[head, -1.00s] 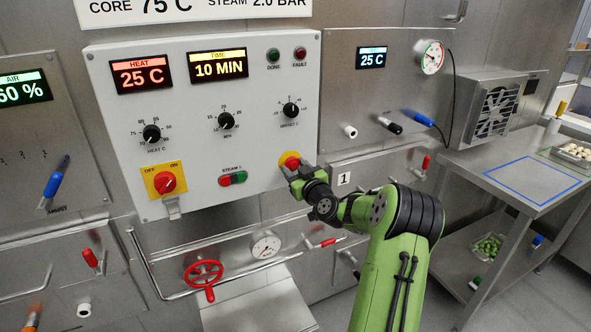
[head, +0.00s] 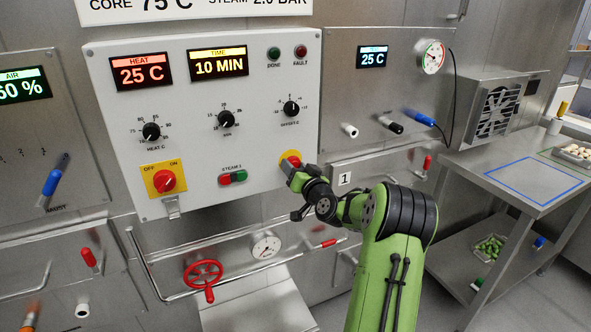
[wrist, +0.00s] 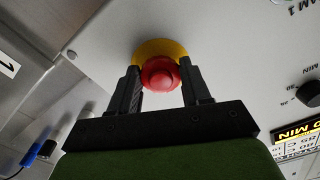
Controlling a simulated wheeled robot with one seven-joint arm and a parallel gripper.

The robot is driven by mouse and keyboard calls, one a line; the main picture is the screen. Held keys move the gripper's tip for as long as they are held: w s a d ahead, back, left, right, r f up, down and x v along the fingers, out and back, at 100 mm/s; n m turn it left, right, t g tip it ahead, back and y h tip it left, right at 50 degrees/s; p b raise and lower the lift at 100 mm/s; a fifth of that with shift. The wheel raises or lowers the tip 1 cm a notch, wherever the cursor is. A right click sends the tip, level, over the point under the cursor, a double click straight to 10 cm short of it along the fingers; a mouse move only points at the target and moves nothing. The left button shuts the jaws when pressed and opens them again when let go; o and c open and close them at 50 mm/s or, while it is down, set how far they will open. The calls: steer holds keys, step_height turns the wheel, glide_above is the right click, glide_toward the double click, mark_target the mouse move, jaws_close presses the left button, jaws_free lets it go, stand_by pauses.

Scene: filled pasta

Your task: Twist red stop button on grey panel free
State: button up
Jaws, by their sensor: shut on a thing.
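The red stop button (head: 290,161) sits on a yellow base at the lower right of the grey panel (head: 200,110). My gripper (head: 292,172) is at the button in the head view and partly covers it. In the wrist view the red stop button (wrist: 160,73) is between the two dark fingers of my gripper (wrist: 163,80), with the yellow base behind it. The gripper is shut on the button, one finger on each side.
A yellow on/off switch (head: 164,181) and a red-green steam button pair (head: 232,178) are left on the panel. Below are a red handwheel (head: 204,274), a gauge (head: 266,246) and a pipe rail. A steel table (head: 525,178) stands at the right.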

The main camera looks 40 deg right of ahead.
steer(key=shift+r+m, duration=0.1)
steer(key=shift+m, duration=0.7)
steer(key=o, duration=1.1)
steer(key=b+v, duration=0.3)
steer(key=v, duration=1.2)
steer(key=shift+s+a, duration=0.2)
steer(key=shift+s, duration=0.15)
